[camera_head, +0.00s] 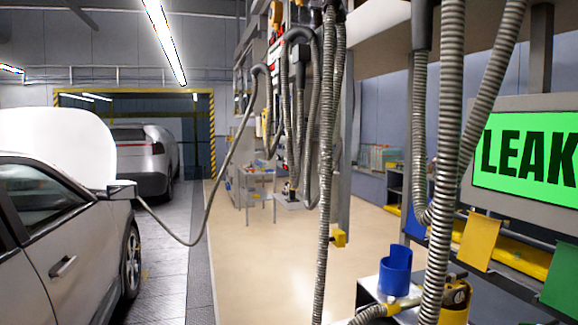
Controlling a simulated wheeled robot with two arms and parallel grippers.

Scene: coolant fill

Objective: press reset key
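A display panel (528,155) at the right shows the word LEAK in dark letters on bright green, inside a grey frame. I cannot make out a reset key in this view. Ribbed grey hoses (437,190) hang in front of the panel's left side and may hide parts of it. Neither of my grippers is in view.
A blue cup-shaped part (395,270) stands on a bench at lower right, beside a yellow fitting (456,298). Yellow (479,240) and green (562,284) plates hang below the panel. A white car (60,230) with its hood up stands left. The middle floor (262,275) is clear.

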